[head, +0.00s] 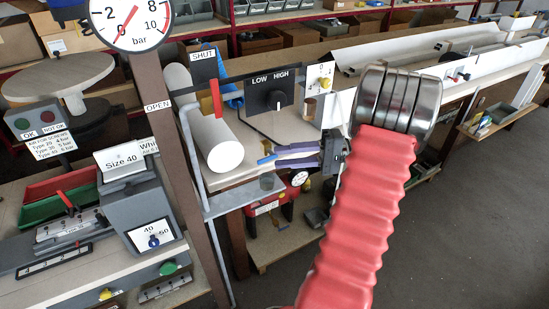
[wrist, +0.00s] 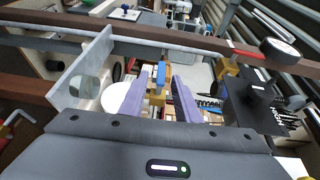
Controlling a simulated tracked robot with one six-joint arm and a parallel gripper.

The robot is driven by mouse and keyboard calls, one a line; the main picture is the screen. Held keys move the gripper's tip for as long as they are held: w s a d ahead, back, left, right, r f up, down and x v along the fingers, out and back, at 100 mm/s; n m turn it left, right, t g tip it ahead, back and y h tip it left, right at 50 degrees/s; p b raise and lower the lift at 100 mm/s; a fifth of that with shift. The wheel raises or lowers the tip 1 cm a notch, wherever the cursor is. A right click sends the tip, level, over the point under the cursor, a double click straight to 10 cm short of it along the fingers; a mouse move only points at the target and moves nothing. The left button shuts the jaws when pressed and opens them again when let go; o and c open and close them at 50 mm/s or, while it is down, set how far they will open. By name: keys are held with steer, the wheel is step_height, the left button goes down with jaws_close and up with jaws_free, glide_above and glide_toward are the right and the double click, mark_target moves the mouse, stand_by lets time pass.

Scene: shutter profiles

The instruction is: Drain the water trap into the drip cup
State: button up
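My gripper (head: 280,156) has purple fingers that point left in the head view, beside the bench frame below the LOW/HIGH switch. In the wrist view the fingers (wrist: 160,90) stand apart with a gap between them. A small blue handle (head: 267,160) is just past the fingertips; it also shows between and beyond them in the wrist view (wrist: 161,72). I cannot tell if they touch it. A small grey-green bowl (head: 267,182), possibly the water trap, is just below the fingertips. I cannot make out the drip cup for sure.
A red unit with a dial (head: 272,205) stands low under the gripper. A white roll (head: 217,145), a steel upright and the switch box (head: 268,92) are close by. A red lever (head: 215,98) hangs between the SHUT and OPEN labels. Open floor lies at the right.

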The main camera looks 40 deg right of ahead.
steer(key=v, duration=0.9)
steer(key=shift+d, duration=0.15)
